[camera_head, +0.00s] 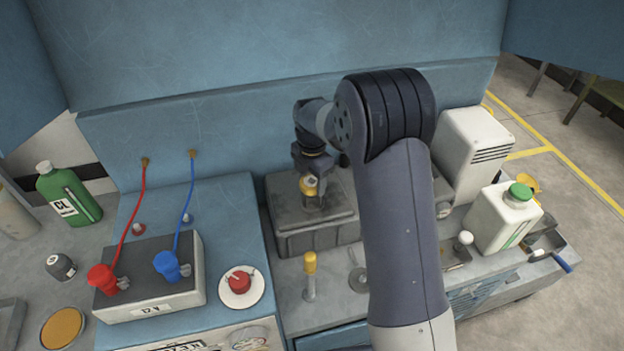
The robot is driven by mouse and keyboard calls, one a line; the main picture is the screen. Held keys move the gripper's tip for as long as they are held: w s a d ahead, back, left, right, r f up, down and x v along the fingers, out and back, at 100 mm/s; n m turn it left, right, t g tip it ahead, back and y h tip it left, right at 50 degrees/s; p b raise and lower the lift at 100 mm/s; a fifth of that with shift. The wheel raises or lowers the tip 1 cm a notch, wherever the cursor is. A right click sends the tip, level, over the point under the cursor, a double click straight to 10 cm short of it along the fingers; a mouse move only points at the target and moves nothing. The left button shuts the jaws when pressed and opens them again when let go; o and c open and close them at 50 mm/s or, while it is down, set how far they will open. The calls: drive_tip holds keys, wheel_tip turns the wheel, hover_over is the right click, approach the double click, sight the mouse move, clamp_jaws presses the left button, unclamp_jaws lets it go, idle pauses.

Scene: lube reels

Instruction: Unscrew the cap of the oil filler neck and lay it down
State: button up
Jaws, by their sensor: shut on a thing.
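My gripper (309,182) points down over the dark grey metal box in the middle of the bench. It is shut on a yellow cap (308,188), which shows only in part between the fingers. The oil filler neck (317,203) stands on top of the grey box (300,240), directly under the cap. The cap sits at or just over the neck's top; I cannot tell whether it is still threaded on. My arm hides the right part of the box.
A yellow-topped post (310,264) stands in front of the box. To the left are a battery (150,290) with red and blue clamps and a red knob (240,282). A green bottle (68,195) stands far left, a white jug (503,217) right. Some bench before the box is bare.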

drive_tip(key=shift+s+f, duration=0.25)
drive_tip(key=shift+f, duration=0.1)
drive_tip(key=n, duration=1)
idle(0.4)
drive_tip(key=shift+r, duration=0.1)
